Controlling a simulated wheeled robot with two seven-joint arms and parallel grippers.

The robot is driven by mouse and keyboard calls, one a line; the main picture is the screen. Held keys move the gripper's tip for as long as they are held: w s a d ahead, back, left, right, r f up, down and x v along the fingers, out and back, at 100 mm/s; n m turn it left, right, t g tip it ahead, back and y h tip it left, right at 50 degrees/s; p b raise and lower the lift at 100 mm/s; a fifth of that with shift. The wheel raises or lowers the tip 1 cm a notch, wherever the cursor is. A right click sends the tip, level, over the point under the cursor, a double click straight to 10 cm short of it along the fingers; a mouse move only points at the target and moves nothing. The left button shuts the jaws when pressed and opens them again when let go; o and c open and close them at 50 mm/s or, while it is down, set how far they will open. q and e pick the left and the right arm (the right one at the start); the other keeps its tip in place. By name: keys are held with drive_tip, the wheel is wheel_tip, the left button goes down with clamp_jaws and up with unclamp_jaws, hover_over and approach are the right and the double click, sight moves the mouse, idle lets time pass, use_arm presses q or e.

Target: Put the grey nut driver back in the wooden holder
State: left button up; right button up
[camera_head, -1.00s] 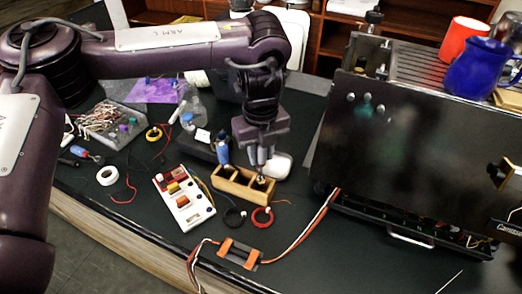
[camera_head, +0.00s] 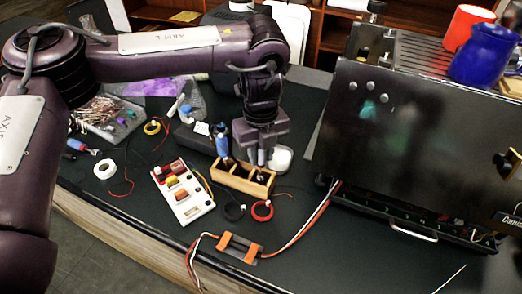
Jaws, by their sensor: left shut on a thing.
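The wooden holder (camera_head: 238,184) stands on the dark table, with compartments open at the top. My left gripper (camera_head: 262,162) points down over its right-hand compartment. It is shut on the grey nut driver (camera_head: 260,175), mostly hidden by the fingers. The driver's lower end shows at the right compartment; I cannot tell how deep it sits. A blue-handled tool (camera_head: 222,142) stands upright at the holder's left end. The middle compartment looks empty. My right gripper is out of view.
A white board with coloured blocks (camera_head: 184,194) lies left of the holder. Black (camera_head: 234,211) and red (camera_head: 262,211) wire rings lie in front. An orange-ended clamp with wires (camera_head: 239,248) lies nearer. The large dark brewer (camera_head: 415,140) stands at right.

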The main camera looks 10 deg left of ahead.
use_arm(q)
drive_tip(key=shift+f+b, duration=0.45)
drive_tip(key=shift+f, duration=0.45)
drive_tip(key=o, duration=1.1)
drive_tip(key=o, duration=0.4)
